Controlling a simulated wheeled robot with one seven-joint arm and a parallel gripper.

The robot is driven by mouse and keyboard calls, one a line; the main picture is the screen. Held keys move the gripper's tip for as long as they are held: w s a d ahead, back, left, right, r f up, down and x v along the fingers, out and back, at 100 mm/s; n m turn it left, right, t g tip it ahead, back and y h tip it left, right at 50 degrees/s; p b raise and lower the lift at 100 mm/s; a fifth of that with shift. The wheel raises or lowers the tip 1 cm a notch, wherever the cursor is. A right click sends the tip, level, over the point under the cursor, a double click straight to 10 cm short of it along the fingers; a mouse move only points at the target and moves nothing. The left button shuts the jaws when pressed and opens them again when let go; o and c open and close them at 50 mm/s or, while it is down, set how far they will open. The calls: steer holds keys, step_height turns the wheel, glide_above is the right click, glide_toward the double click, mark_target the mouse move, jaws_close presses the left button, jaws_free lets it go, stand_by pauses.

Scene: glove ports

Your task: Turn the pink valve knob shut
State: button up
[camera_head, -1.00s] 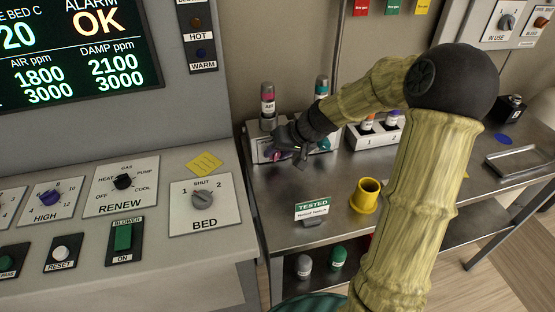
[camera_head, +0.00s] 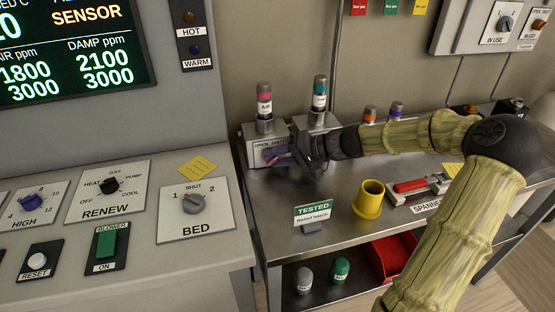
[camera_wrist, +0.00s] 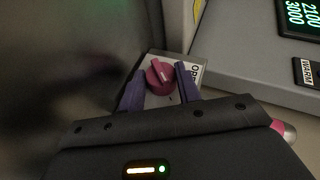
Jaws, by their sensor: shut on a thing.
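The pink valve knob (camera_wrist: 158,77) sits on a pale plate with partly hidden lettering in the wrist view. My gripper (camera_wrist: 160,88) has its two purple fingers on either side of the knob and is shut on it. In the head view my gripper (camera_head: 287,158) is at the front of the left valve box (camera_head: 250,145), which reads "OPEN SHUT". There the knob is mostly hidden behind the fingers. The pink-banded AIR cylinder (camera_head: 264,105) stands on this box.
A teal-banded cylinder (camera_head: 319,98) stands on the box beside it. A yellow cup (camera_head: 369,198), a TESTED sign (camera_head: 312,214) and a red-handled spanner (camera_head: 410,186) are on the metal bench. The control console (camera_head: 130,235) borders the bench on the left.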

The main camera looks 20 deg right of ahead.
stand_by(0.4)
steer(key=o, duration=1)
steer(key=shift+c, duration=0.2)
steer(key=p+v, duration=0.1)
steer(key=v, duration=1.6)
steer(key=shift+d+p, duration=0.2)
steer(key=shift+p, duration=0.15)
steer(key=shift+s, duration=0.15)
step_height(320, 180, up, 10)
steer(key=p, duration=1)
steer(key=shift+f, duration=0.15)
